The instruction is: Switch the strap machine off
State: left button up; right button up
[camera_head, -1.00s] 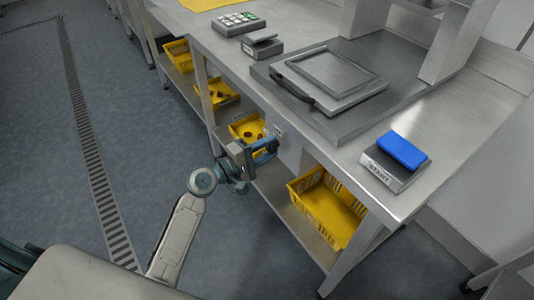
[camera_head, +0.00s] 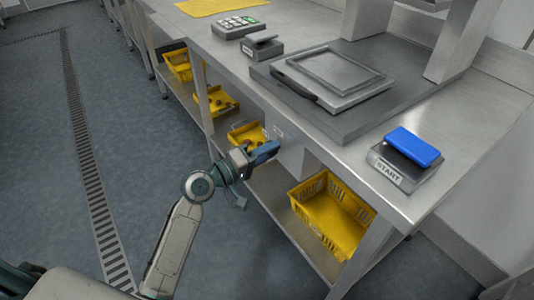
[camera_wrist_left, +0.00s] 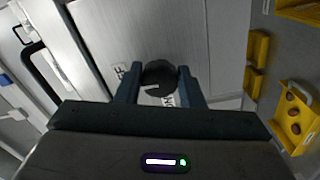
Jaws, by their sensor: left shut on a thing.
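The strap machine's dark round knob (camera_wrist_left: 158,74) sits on a pale panel in the left wrist view. A white mark shows on its face, and partly covered lettering shows on both sides of it. My left gripper (camera_wrist_left: 160,84) has one finger on each side of the knob and is shut on it. In the head view my left gripper (camera_head: 266,152) is at the grey box (camera_head: 287,142) under the bench's front edge, and it hides the knob. The exact setting of the knob is hard to read. My right gripper is not in view.
The steel bench (camera_head: 330,149) carries a flat plate with a black handle (camera_head: 295,89), a keypad (camera_head: 238,27) and a blue-topped START button (camera_head: 413,147). Yellow crates (camera_head: 325,222) stand on the lower shelf. The floor left of the bench is clear.

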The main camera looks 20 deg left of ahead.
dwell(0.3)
pick_arm(q)
jog(key=o, duration=1)
jog(key=shift+s, duration=0.1)
jog(key=b+v, duration=0.1)
jog(key=v, duration=0.9)
jog(key=shift+s+a, duration=0.25)
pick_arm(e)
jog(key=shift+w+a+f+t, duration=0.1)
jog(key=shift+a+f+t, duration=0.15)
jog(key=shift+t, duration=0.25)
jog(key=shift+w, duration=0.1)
